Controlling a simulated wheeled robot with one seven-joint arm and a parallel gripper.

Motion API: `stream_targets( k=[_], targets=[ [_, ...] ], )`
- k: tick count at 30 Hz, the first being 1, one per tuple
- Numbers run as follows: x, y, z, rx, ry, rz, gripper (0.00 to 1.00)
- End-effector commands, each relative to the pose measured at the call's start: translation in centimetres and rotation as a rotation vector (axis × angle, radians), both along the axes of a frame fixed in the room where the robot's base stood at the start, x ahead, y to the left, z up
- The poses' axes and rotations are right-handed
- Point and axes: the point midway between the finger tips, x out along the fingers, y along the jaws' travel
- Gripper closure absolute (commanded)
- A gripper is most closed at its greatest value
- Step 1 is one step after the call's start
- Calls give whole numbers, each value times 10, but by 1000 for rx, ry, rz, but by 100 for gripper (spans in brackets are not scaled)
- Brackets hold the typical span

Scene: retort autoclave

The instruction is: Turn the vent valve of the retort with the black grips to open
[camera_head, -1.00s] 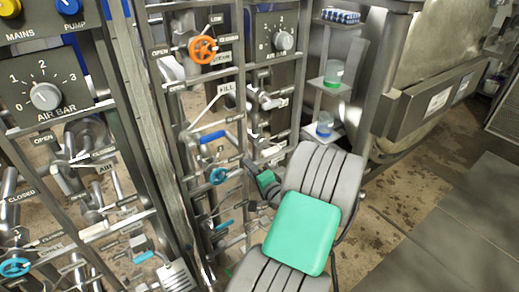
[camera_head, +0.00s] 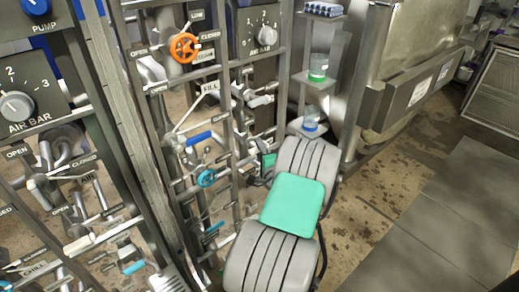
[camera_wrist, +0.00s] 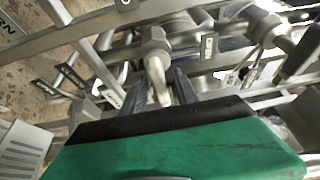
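My gripper (camera_wrist: 160,92) is at the valve panel. In the wrist view its two dark fingers stand apart, with a pale metal stem (camera_wrist: 157,80) below a hex fitting (camera_wrist: 155,45) showing in the gap. I cannot tell whether the fingers touch the stem. A black piece (camera_wrist: 70,75) lies at the left of the gripper; whether it is a grip or a label plate is unclear. I cannot pick out the vent valve with black grips for certain. In the head view my arm hides the panel near the gripper (camera_head: 264,170).
Frame bars and pipes crowd the panel. Floor at right is clear.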

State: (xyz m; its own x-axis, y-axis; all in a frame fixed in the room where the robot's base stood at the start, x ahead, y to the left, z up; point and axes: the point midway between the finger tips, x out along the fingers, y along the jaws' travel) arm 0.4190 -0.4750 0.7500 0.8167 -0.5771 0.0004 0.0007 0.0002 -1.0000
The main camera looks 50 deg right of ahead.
Motion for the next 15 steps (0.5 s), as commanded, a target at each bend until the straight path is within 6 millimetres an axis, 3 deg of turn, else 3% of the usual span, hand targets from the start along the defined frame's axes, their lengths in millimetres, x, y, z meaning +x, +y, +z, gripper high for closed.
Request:
stream_targets(
  k=[12,15],
  targets=[
    [0,0,0,0,0,1,99],
    [0,0,0,1,1,1,100]
  ],
)
